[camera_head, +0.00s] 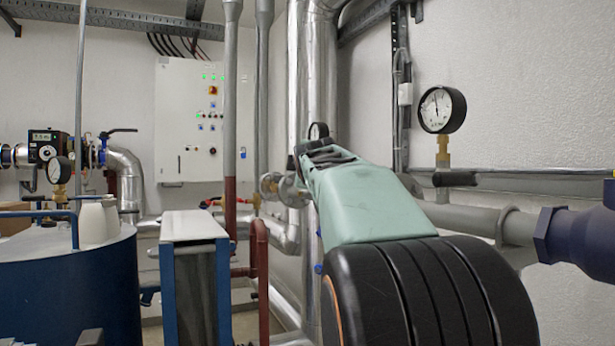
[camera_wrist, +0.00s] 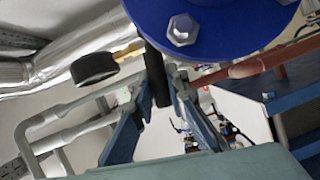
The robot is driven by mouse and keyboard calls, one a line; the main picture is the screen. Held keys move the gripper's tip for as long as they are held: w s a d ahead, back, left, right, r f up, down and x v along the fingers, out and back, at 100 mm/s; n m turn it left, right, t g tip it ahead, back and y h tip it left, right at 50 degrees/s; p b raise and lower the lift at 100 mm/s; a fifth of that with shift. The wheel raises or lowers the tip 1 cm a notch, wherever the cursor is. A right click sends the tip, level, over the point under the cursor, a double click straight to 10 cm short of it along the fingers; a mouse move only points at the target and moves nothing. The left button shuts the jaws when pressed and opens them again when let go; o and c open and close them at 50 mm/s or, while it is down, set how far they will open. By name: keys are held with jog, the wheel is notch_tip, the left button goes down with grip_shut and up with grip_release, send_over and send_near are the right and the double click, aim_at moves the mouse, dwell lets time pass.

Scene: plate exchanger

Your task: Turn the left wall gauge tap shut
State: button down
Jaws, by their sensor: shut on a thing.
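The left wall gauge (camera_head: 317,131) shows small just above the far end of my arm, its lower part hidden by my gripper. In the wrist view the black gauge (camera_wrist: 95,68) is seen from the side, with a brass stem (camera_wrist: 128,52) running to the tap. The tap's black lever handle (camera_wrist: 157,78) lies between the fingers of my gripper (camera_wrist: 165,85). My gripper is shut on this handle, with a finger on each side. In the head view my arm hides the tap.
A second wall gauge (camera_head: 442,109) with a black tap handle (camera_head: 455,179) is at the right. A blue flange with a bolt (camera_wrist: 183,29) is close to my gripper. Silver pipes (camera_head: 300,60) run vertically beside it. A blue tank (camera_head: 70,280) stands at the left.

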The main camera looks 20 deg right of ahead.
jog(key=shift+f, duration=0.2)
dwell(0.4)
jog(key=c, duration=1.8)
grip_release()
jog(key=shift+c, duration=0.2)
jog(key=v, duration=0.7)
jog(key=shift+s, duration=0.25)
